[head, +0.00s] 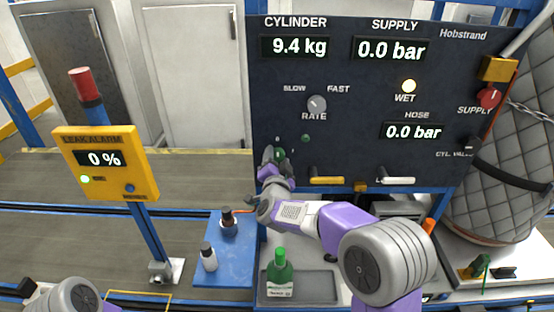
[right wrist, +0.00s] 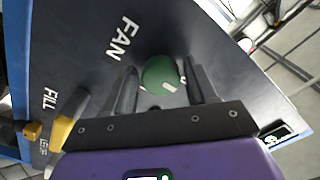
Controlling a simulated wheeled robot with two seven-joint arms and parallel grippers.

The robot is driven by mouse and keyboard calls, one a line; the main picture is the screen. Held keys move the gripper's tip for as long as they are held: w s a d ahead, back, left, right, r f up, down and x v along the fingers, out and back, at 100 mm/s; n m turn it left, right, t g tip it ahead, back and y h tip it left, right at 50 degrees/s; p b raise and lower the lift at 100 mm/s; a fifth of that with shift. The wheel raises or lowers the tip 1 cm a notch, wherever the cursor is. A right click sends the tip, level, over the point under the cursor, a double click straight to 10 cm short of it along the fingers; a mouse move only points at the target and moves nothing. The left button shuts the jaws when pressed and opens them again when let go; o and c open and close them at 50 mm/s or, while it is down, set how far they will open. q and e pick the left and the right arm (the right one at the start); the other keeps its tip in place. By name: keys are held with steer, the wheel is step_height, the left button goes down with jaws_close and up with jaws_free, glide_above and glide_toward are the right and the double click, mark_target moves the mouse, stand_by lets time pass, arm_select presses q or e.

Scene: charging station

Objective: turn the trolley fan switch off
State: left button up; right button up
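The fan switch is a round green knob (head: 279,154) on the lower left of the dark panel. In the right wrist view the green knob (right wrist: 162,74) sits beside the word FAN and carries a short white mark near its lower edge. My right gripper (head: 271,167) is at the panel, in front of the knob and partly hiding it. In the right wrist view its two dark fingers (right wrist: 163,85) stand apart, one on each side of the knob; I cannot tell whether they touch it. Only a link of my left arm shows, at the lower left; its gripper is out of view.
A yellow handle (head: 327,180) and a white handle (head: 398,181) project from the panel's lower edge, right of my gripper. The rate knob (head: 317,103) is above. Below are a green bottle (head: 280,276) and small bottles on a blue stand (head: 225,280). A yellow leak alarm (head: 105,165) stands left.

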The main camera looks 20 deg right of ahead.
steer(key=shift+o, duration=0.9)
steer(key=b+v, duration=0.1)
steer(key=v, duration=0.6)
steer(key=shift+s, duration=0.3)
